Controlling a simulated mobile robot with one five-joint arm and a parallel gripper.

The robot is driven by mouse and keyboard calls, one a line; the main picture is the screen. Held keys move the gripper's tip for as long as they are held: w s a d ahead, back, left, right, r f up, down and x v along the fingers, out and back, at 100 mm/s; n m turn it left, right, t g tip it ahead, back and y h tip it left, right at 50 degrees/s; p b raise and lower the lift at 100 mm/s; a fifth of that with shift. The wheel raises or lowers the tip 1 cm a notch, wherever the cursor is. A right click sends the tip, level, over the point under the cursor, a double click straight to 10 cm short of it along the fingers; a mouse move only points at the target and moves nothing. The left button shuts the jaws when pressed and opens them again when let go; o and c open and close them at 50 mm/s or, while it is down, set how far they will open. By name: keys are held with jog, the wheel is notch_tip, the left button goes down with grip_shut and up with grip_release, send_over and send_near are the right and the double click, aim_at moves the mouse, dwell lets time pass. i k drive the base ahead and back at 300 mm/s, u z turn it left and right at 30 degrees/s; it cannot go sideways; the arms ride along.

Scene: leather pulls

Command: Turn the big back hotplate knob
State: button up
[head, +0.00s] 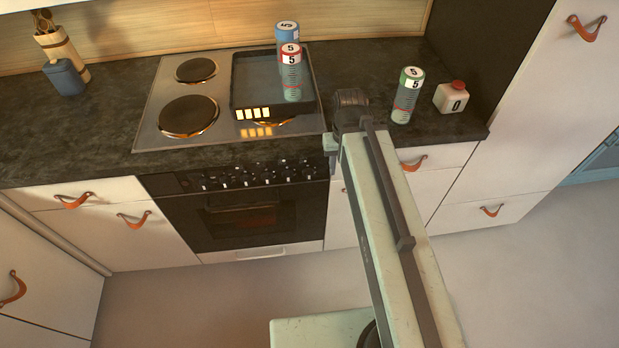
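The black oven front (250,205) has a row of several small knobs (250,175) with white marks along its top. Which knob serves the big back hotplate cannot be read at this size. On the steel hob (152,125) above, a small hotplate (196,70) is at the back left and a bigger one (188,116) at the front left. A dark tray (243,85) covers most of the right side, hiding any back right hotplate. My arm reaches up to the counter edge, right of the knobs. My gripper's fingers do not show.
A blue-topped can (287,32) and a red-topped can (291,58) stand at the tray. A green-topped can (406,95) and a white bottle with red cap (452,97) stand on the counter at right. A blue pot (64,77) is at left. Floor before the oven is clear.

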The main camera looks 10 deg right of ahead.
aim_at(288, 174)
jog(key=z, duration=0.85)
jog(key=k, duration=1.75)
jog(key=u, duration=2.1)
jog(key=i, duration=1)
